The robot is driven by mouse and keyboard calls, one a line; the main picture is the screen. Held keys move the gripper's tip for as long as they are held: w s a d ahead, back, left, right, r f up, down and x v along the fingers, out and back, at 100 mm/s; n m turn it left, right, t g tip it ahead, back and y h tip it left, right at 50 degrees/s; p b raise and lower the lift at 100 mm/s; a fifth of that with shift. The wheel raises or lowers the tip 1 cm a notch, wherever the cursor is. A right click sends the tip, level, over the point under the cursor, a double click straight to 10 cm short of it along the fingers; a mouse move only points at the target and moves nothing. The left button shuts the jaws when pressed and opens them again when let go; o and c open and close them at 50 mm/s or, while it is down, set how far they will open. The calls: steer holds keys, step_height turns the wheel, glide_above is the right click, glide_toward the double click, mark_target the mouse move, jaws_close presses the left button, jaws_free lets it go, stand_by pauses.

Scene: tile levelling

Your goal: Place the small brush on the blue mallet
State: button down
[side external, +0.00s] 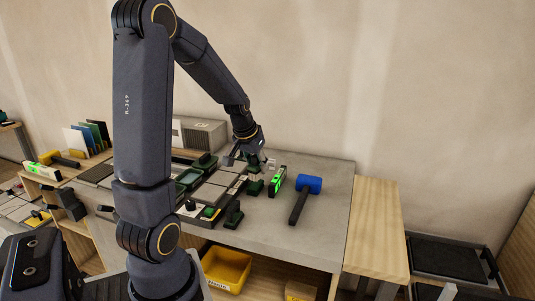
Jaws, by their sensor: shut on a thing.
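The blue mallet (308,184) lies on the right part of the grey worktop, its blue head toward the back and its black handle pointing to the front. My gripper (250,158) is left of and behind the mallet, pointing down above the back of the tile area. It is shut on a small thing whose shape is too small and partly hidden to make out. I cannot identify the small brush for certain anywhere in this view. My gripper and the mallet are clearly apart.
A bright green level (278,181) stands just left of the mallet. Tiles with several dark green pieces fill the worktop's middle. A grey box (203,136) stands at the back. The grey worktop (325,222) is clear right of the mallet. A yellow bin (226,268) sits below.

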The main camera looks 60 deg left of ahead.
steer(key=w+d+r+m, duration=0.2)
steer(key=w+d+r, duration=0.1)
steer(key=d, duration=0.5)
glide_toward(306, 194)
steer(key=shift+w+a+f+h, duration=0.35)
steer(key=shift+w+a+h, duration=0.05)
steer(key=shift+a, duration=0.2)
steer(key=shift+w+a+f, duration=0.1)
steer(key=shift+w+f, duration=0.2)
steer(key=shift+f, duration=1.65)
steer(key=shift+f, duration=0.2)
steer(key=c, duration=0.8)
jaws_free()
steer(key=shift+o, duration=0.2)
